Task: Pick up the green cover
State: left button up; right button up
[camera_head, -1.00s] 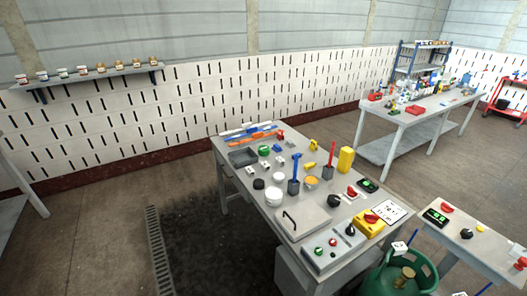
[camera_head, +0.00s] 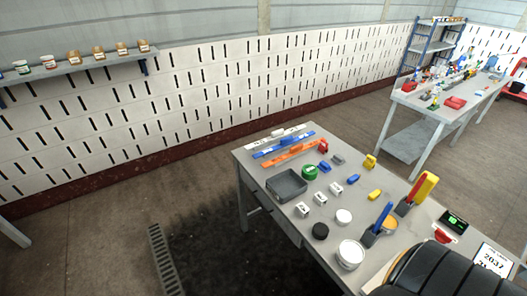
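The green cover (camera_head: 309,172) is a small round green piece with a lighter top. It lies on the grey worktable (camera_head: 262,163), just right of a grey tray and near the far left part of the table. Nothing touches or hides it.
A grey tray (camera_head: 273,187), white blocks (camera_head: 303,209), a black round lid (camera_head: 320,231), a white jar (camera_head: 350,254) and a blue-handled tool (camera_head: 383,217) stand around the table. Long blue (camera_head: 283,146) and orange bars lie at the back. A second table (camera_head: 419,103) stands at the far right.

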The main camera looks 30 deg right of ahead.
aim_at(310, 172)
jog(key=i+z, duration=0.25)
jog(key=i, duration=0.15)
jog(key=i+j+z, duration=0.25)
jog(key=i, duration=0.15)
jog(key=i+j+z, duration=0.3)
jog(key=i, duration=0.15)
jog(key=l, duration=0.1)
